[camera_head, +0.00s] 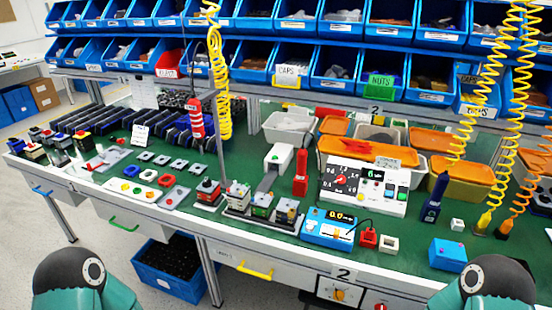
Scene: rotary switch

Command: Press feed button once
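A white control box (362,201) stands on the green bench right of centre. It carries a black scale plate with a red rotary knob (346,179), a small display and small buttons (389,191) at its right side. Their labels are too small to read, so I cannot tell which one is the feed button. A blue tester (328,230) with a lit display stands in front of it. Only teal and black parts of my two arms show at the bottom left and bottom right. Neither gripper is in view.
A red tool (196,119) hangs on a yellow coiled cord left of centre. A red upright bottle (301,172) and a dark blue one (435,197) flank the control box. Blue parts bins (336,62) line the back. Orange-lidded containers (458,168) stand behind.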

